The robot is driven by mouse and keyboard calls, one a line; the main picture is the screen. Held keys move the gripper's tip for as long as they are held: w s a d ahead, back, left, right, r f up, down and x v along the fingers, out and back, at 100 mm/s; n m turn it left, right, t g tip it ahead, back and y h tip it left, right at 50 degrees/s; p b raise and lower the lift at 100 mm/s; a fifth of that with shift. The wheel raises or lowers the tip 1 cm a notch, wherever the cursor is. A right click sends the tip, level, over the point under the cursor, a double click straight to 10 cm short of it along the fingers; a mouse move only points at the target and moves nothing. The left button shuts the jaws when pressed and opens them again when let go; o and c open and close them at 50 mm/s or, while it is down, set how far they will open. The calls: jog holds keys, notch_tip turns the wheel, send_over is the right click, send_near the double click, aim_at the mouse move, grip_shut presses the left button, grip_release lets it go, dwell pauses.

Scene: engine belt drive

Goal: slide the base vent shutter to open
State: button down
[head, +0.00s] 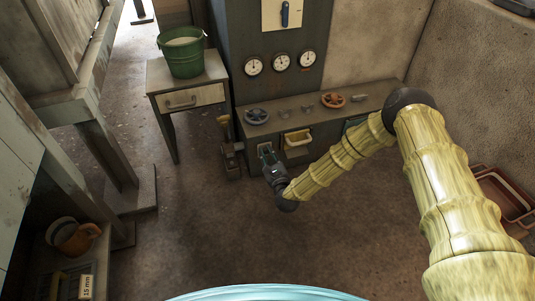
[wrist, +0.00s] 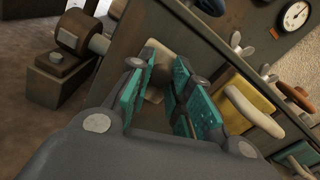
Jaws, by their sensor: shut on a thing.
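My gripper (head: 268,163) is at the low front of the dark cabinet, at its left end. In the wrist view my gripper (wrist: 163,85) has its teal-padded fingers closed around a part of the base vent shutter. A small pale piece of the shutter (wrist: 154,92) shows between the pads. In the head view a pale patch of the shutter (head: 265,148) shows just above the fingertips. The fingers hide most of it, and I cannot tell how far it has slid.
A yellow drawer or bin (head: 297,139) with a pale handle sits just right of my gripper. A brown fitting with a lever (head: 230,152) stands close on the left. The floor in front is clear.

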notch_tip(320, 180, down, 4)
jog(key=shift+r+b, duration=0.1)
jog(key=shift+b, duration=0.55)
jog(key=c, duration=1.3)
grip_release()
jog(key=shift+o, duration=0.2)
jog(key=v, duration=1.2)
